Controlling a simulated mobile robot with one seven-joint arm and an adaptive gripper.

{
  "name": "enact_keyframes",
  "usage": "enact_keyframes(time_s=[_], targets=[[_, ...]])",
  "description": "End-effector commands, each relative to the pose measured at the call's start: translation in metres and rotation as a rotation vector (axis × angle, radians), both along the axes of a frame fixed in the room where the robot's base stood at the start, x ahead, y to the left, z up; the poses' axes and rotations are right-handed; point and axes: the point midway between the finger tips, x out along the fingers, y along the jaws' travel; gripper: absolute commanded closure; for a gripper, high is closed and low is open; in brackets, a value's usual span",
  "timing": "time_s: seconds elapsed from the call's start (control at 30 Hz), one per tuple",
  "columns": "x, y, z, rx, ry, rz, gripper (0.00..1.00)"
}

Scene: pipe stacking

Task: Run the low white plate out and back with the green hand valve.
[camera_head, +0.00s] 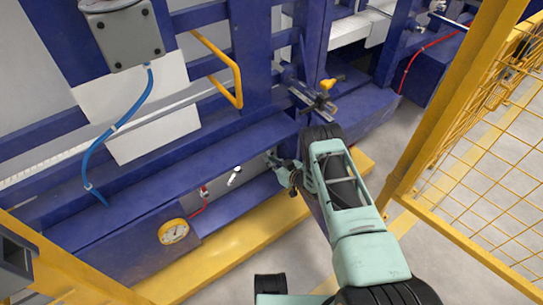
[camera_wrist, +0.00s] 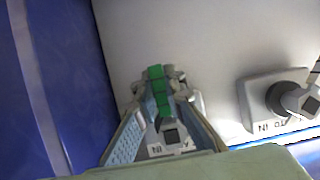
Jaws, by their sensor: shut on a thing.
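The green hand valve (camera_wrist: 157,88) shows in the wrist view as a green lever on a grey fitting against a pale panel. My gripper (camera_wrist: 160,105) is shut on the green lever, with a textured finger on each side of it. In the head view my gripper (camera_head: 276,163) reaches in under the blue beam, and the valve cannot be made out there. A low white plate (camera_head: 155,136) stands in the blue frame at left, below another white plate (camera_head: 130,92).
A yellow handle valve (camera_head: 326,86) stands above my wrist. A yellow mesh fence (camera_head: 480,170) stands right of my arm.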

Motion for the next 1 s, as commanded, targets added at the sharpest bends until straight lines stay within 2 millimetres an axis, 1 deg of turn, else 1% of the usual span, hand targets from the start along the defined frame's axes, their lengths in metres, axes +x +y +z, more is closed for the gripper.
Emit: enact_keyframes(time_s=[0.03,0.43,1.0], targets=[[0.0025,-0.0022,0.0006,0.014,0.007,-0.008,1.00],[-0.0035,0.0054,0.0007,0.143,0.103,-0.007,1.00],[-0.0059,0.0073,0.0020,0.166,0.124,-0.004,1.00]])
